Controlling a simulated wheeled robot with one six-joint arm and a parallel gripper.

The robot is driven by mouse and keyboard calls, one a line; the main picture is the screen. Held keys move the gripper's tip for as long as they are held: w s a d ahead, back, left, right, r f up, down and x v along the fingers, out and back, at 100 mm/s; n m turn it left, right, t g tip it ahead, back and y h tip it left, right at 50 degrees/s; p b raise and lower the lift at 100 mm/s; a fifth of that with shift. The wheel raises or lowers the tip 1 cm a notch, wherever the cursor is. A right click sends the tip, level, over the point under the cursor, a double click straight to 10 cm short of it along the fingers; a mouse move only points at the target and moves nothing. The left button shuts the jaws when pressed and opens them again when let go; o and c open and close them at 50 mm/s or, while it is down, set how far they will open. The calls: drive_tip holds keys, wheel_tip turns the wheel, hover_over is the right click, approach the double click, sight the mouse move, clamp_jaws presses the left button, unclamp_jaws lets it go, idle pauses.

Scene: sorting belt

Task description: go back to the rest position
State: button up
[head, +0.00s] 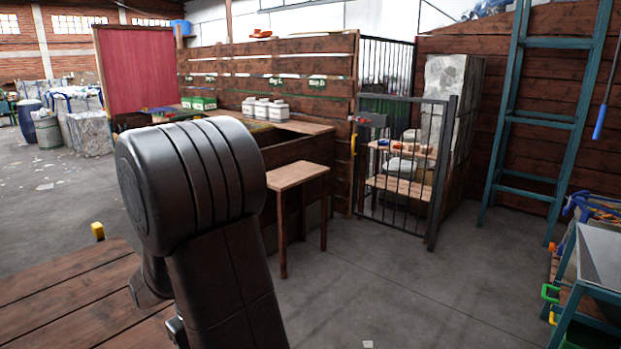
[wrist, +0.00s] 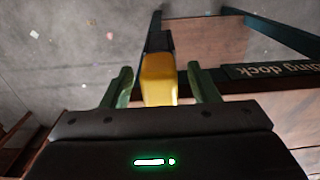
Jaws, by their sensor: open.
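My gripper (wrist: 161,77) shows in the wrist view with its two green fingers spread apart. A yellow block-like piece (wrist: 158,80) appears between the fingers, with a gap on each side. I cannot tell how far below the fingers it is. It seems to be on a dark frame edge. In the head view my dark arm fills the left middle, and my gripper cannot be made out there. A yellow piece (head: 97,231) stands at the edge of the wooden top (head: 65,278) on the left; I cannot tell if it is the same one.
A dark sign (wrist: 268,70), upside down and ending in "ing dock", lies right of the fingers. A small wooden table (head: 298,175) stands before the sorting bench, near a barred gate (head: 413,170). A teal ladder (head: 545,120) leans at right.

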wheel_tip(320, 180, up, 10)
drive_tip(key=p, duration=0.7)
drive_tip(key=shift+f, duration=0.2)
